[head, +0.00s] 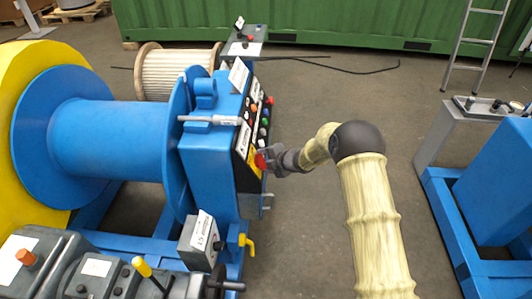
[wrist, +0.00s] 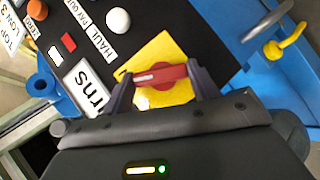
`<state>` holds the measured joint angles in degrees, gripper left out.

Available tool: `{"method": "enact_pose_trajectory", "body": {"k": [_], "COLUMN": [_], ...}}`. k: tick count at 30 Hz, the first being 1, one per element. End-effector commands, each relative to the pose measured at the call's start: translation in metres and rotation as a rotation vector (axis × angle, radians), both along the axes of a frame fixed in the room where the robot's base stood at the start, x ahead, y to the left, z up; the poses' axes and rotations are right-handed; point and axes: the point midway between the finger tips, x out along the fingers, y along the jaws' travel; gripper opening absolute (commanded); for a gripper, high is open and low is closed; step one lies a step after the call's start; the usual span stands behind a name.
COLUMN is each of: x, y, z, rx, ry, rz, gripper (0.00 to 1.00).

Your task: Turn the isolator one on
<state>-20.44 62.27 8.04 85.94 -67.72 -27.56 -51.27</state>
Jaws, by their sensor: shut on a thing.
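The isolator is a red rotary handle (wrist: 160,75) on a yellow plate (wrist: 157,48), on the black panel of the blue winch housing. In the wrist view the handle lies nearly level, slightly higher at its right end. My gripper (wrist: 158,73) is shut on it, one dark finger at each end. In the head view my gripper (head: 270,160) meets the panel side from the right, and the red handle (head: 260,161) shows just at its tip. The plate's lower part is hidden by the handle and my gripper. I cannot read any on or off mark.
A white button (wrist: 118,20) and a red button (wrist: 68,42) are on the panel near the isolator. A yellow-handled valve (head: 246,243) and a small grey box (head: 200,243) are at the housing's near end. The floor (head: 310,100) beyond my arm is mostly clear.

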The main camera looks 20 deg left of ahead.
Motion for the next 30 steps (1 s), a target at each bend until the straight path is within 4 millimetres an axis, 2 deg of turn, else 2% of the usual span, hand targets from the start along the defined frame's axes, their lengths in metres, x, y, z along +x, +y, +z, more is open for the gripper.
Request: {"method": "enact_pose_trajectory", "body": {"k": [1, 12, 30], "x": [-0.0001, 0.0009, 0.0011], "y": [-0.0013, -0.0010, 0.0001], "z": [0.0062, 0.0080, 0.0023], "rx": [-0.008, -0.040, -0.072], "ry": [0.019, 0.150, 0.280], "rz": [-0.009, -0.078, -0.143], "gripper": [0.36, 0.36, 0.36]}}
